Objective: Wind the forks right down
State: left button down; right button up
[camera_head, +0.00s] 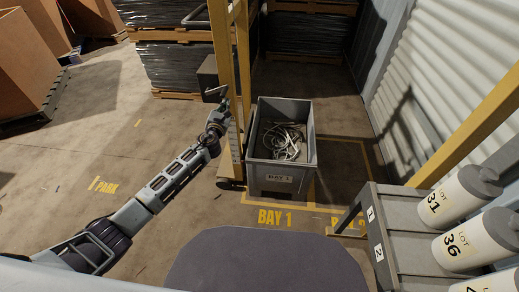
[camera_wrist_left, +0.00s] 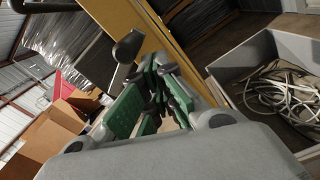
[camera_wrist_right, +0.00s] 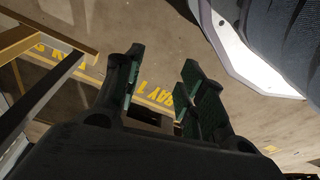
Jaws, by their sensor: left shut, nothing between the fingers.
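The yellow lifter mast (camera_head: 243,60) stands beside a grey crate (camera_head: 283,181) holding pale cable scrap (camera_head: 284,140). A dark winch box (camera_head: 208,76) with a small crank handle (camera_head: 215,91) is on the mast's left side. The crank's dark knob (camera_wrist_left: 128,46) shows in the left wrist view, just beyond the fingers. My left gripper (camera_head: 222,110) is shut and empty, close below the crank; I cannot tell whether it touches. The forks are hidden by the crate.
Yellow BAY 1 markings (camera_head: 275,217) lie on the floor before the crate. A grey rack (camera_head: 388,225) with white numbered cylinders (camera_head: 447,203) stands at right. Wrapped pallet stacks (camera_head: 175,68) stand behind, and brown boxes (camera_head: 25,60) at far left.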

jog(key=shift+f, duration=0.25)
dwell(0.7)
jog(key=shift+s+d+f, duration=0.15)
jog(key=shift+s+f, duration=0.2)
jog(key=shift+f, duration=0.15)
jog(key=shift+f+p, duration=0.1)
jog(key=shift+p, duration=0.2)
jog(key=shift+w+d+f, duration=0.25)
